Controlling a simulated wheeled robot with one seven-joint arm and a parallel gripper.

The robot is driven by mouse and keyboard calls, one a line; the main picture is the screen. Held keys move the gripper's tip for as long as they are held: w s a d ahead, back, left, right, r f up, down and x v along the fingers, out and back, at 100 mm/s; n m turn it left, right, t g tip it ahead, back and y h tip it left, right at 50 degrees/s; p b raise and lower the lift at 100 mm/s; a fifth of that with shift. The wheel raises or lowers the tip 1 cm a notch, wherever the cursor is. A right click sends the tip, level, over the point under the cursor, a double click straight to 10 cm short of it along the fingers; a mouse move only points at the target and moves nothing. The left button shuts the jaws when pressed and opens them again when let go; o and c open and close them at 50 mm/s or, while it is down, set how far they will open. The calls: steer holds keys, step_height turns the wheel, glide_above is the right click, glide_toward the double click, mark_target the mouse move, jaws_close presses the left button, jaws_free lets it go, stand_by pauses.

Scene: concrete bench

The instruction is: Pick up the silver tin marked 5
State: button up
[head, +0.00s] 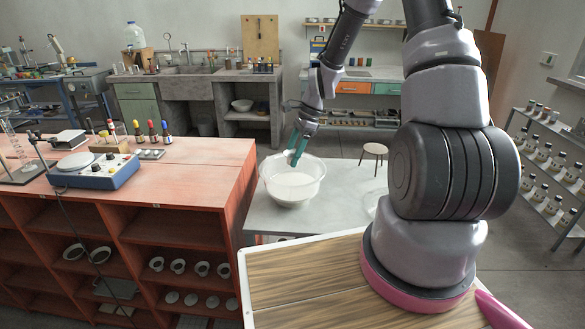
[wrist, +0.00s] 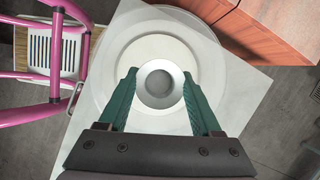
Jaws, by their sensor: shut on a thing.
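My gripper (head: 297,150) has green fingers and hangs down over a wide translucent bowl (head: 274,184) on the grey bench (head: 340,205). In the wrist view the fingers (wrist: 159,84) are shut on a round silver tin (wrist: 160,64), one finger on each side. The tin is seen from above, with a bright rim and a darker grey centre. No number 5 is readable on it. The bowl (wrist: 108,70) lies below the tin in the wrist view. In the head view I cannot make out the tin between the fingers.
A red wooden shelf unit (head: 190,165) stands close to the bowl's left, with a blue instrument (head: 95,172) and several small bottles on top. A round stool (head: 375,150) is behind the bench. The bench is bare right of the bowl. A shelf of jars (head: 545,160) is far right.

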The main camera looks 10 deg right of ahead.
mark_target(288, 154)
steer(key=shift+r, duration=0.8)
steer(key=shift+r, duration=1.05)
